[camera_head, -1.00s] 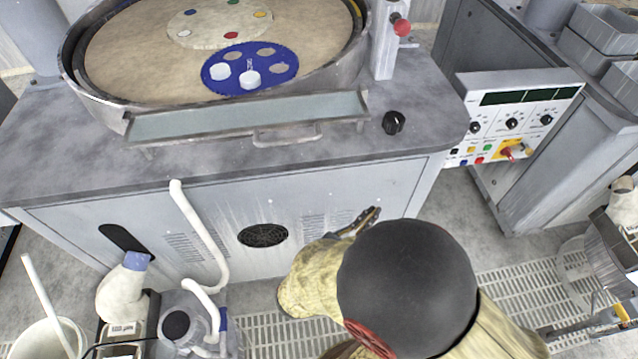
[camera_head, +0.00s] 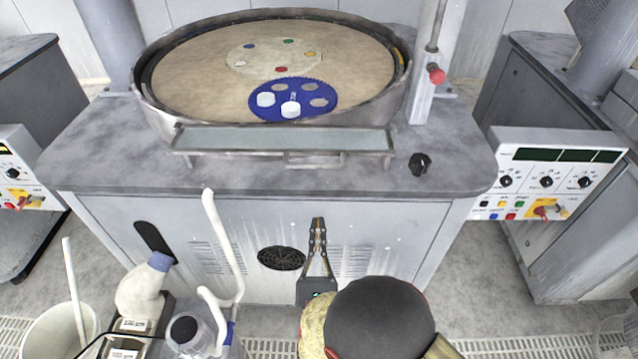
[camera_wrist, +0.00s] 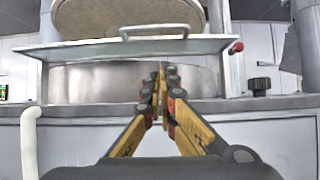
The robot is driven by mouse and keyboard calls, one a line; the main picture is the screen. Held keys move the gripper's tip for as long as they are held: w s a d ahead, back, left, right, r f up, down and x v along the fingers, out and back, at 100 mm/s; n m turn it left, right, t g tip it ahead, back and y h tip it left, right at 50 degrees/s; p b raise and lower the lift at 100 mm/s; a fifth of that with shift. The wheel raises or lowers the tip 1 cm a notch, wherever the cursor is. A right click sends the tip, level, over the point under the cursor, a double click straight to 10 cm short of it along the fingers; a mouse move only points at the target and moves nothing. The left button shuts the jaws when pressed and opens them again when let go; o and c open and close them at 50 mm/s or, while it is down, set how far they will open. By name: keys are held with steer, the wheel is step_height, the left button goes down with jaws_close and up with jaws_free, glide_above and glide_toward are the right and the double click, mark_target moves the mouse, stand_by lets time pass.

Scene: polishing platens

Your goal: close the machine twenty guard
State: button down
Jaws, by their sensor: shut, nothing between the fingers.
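The guard (camera_head: 285,139) is a clear panel in a metal frame with a handle (camera_head: 315,158) on its front edge. It lies folded outward at the front of the round basin (camera_head: 152,112). In the wrist view the guard (camera_wrist: 85,48) sticks out toward me, with its handle (camera_wrist: 155,31) at the top. My gripper (camera_head: 318,224) is shut and empty, pointing up in front of the cabinet, below the guard and apart from it. In the wrist view my gripper (camera_wrist: 162,70) shows its fingertips together, in front of the basin wall. No machine number is readable.
A black knob (camera_head: 419,164) and a post with a red knob (camera_head: 436,74) stand right of the guard. A white hose (camera_head: 217,240), bottles and a bucket (camera_head: 62,335) are at lower left. Control panels flank the machine. A blue disc (camera_head: 262,86) lies in the basin.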

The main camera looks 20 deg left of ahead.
steer(key=w+a+r+p, duration=0.1)
steer(key=w+r+p, duration=0.1)
steer(key=w+r, duration=0.4)
steer(key=shift+w+a+r+p, duration=0.3)
steer(key=shift+r+p, duration=0.1)
steer(key=shift+r, duration=0.35)
steer(key=shift+s+a+r+g+p, duration=0.15)
steer(key=shift+r+g+p, duration=0.45)
steer(key=shift+p, duration=0.75)
